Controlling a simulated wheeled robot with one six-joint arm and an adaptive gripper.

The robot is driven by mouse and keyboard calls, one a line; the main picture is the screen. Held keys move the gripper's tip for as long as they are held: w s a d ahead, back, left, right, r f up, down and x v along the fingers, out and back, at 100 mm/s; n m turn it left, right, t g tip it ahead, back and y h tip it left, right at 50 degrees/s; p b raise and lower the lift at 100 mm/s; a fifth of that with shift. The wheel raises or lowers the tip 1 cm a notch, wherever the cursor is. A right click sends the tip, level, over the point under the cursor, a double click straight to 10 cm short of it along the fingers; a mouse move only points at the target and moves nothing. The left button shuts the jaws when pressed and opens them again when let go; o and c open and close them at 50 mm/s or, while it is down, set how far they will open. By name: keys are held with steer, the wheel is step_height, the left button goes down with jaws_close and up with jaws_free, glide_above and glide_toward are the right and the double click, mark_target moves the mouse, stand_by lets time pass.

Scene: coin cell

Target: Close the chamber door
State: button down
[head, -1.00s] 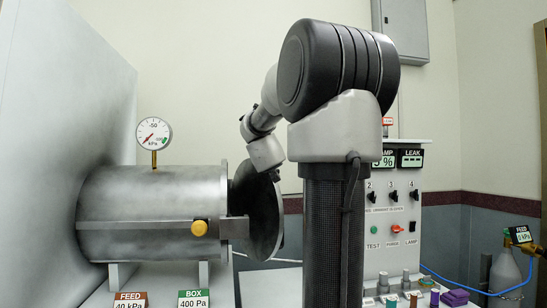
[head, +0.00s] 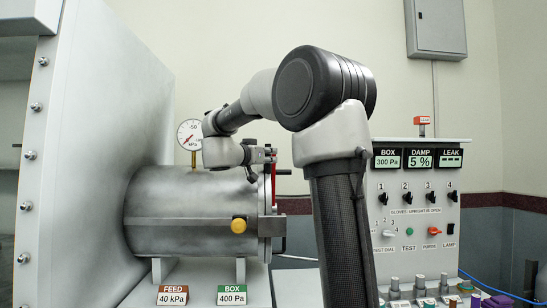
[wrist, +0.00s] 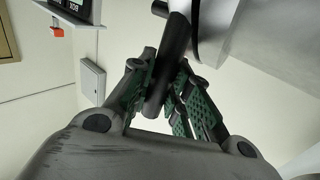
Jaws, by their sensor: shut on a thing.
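The chamber (head: 180,215) is a grey metal cylinder lying on its side in the head view. Its round door stands nearly edge-on at the chamber's right end flange (head: 264,228), with a red upright strip (head: 273,185) there. I cannot tell whether the door is flush against the flange. My gripper (head: 262,155) is at the upper part of that end, partly hidden by my arm. In the wrist view, my gripper's green-padded fingers (wrist: 168,75) are shut around a dark cylindrical bar (wrist: 179,38), beside a pale round metal body (wrist: 245,30).
A round gauge (head: 191,134) stands on top of the chamber, close to my wrist. A yellow knob (head: 239,225) is on its side. A control panel (head: 420,205) stands to the right behind my arm.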

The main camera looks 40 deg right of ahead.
steer(key=shift+w+a+r, duration=0.15)
steer(key=c, duration=1.3)
jaws_free()
steer(key=shift+a, duration=0.15)
steer(key=v, duration=1.1)
steer(key=shift+a, duration=0.4)
